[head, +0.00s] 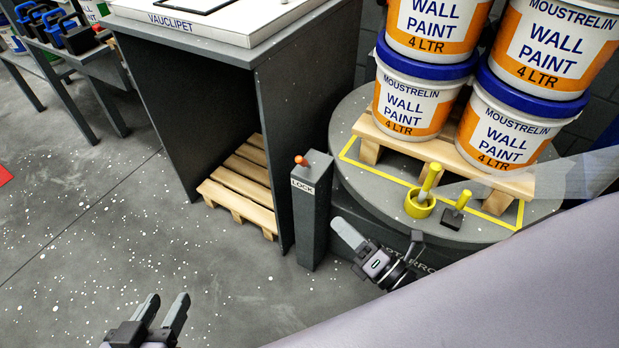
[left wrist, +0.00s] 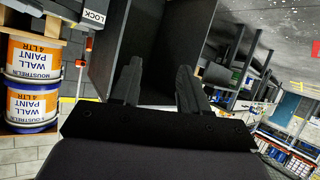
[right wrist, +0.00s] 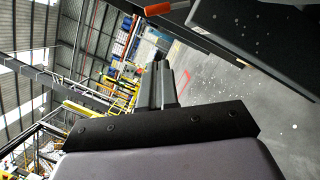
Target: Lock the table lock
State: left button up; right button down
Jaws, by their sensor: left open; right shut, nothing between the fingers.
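The table lock is a dark grey post (head: 312,225) labelled LOCK, with a small orange lever knob (head: 301,160) on top. It stands between the grey cabinet and the round turntable (head: 345,130). The orange knob shows at the top of the right wrist view (right wrist: 157,9), just beyond the fingertips, and at the upper left of the left wrist view (left wrist: 89,43). My right gripper (head: 338,222) is shut and empty, just right of the post and apart from the knob in the head view. My left gripper (head: 167,298) is open and empty over the floor, well left of the post.
Stacked paint pails (head: 420,95) stand on a small wooden pallet (head: 450,160) on the turntable. A yellow cup with a handle (head: 419,203) and a yellow-handled piece (head: 455,215) sit at its front. A grey cabinet (head: 270,110) stands left of the post.

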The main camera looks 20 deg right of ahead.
aim_at(305, 163)
jog(key=b+x, duration=0.1)
jog(key=x, duration=0.3)
jog(key=d+x, duration=0.1)
jog(key=x, duration=0.3)
jog(key=r+b+x, duration=0.1)
jog(key=x, duration=0.3)
jog(key=shift+w+d+b, duration=0.3)
jog(key=shift+d, duration=0.05)
pick_arm(q)
jog(key=shift+w+d+f+n+h, duration=0.2)
jog(key=shift+d+h, duration=0.1)
jog(key=shift+d, duration=0.25)
jog(key=shift+w+d+f+n+h, duration=0.15)
jog(key=shift+d+h, duration=0.15)
jog(key=shift+d, duration=0.25)
pick_arm(e)
jog(key=shift+w+d+r, duration=0.1)
jog(key=shift+w+r, duration=0.25)
jog(key=shift+w, duration=0.05)
pick_arm(q)
jog(key=shift+r, duration=0.1)
jog(key=shift+a+r+p, duration=0.35)
jog(key=shift+p, duration=0.15)
pick_arm(e)
jog(key=shift+d+r+m, duration=0.15)
jog(key=shift+r+m, duration=0.1)
jog(key=shift+m, duration=0.25)
